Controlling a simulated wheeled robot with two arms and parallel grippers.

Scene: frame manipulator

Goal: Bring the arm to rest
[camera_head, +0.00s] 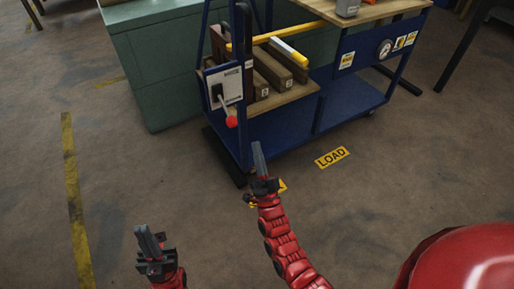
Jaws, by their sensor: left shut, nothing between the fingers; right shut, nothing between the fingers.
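My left gripper (149,241) is at the lower left of the head view, above the bare floor. Its dark fingers are shut with nothing between them. My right gripper (259,158) is near the middle, at the end of my red segmented arm. It is shut and empty, and in the picture its tips lie by the lower front corner of the blue cart (333,119). I cannot tell whether it touches the cart.
The cart carries brown blocks (272,68), a yellow bar (283,36) and a lever with a red knob (231,122). A green cabinet (160,62) stands behind. A yellow LOAD sign (332,157) lies on the floor. A yellow floor line (73,190) runs at left. The foreground floor is clear.

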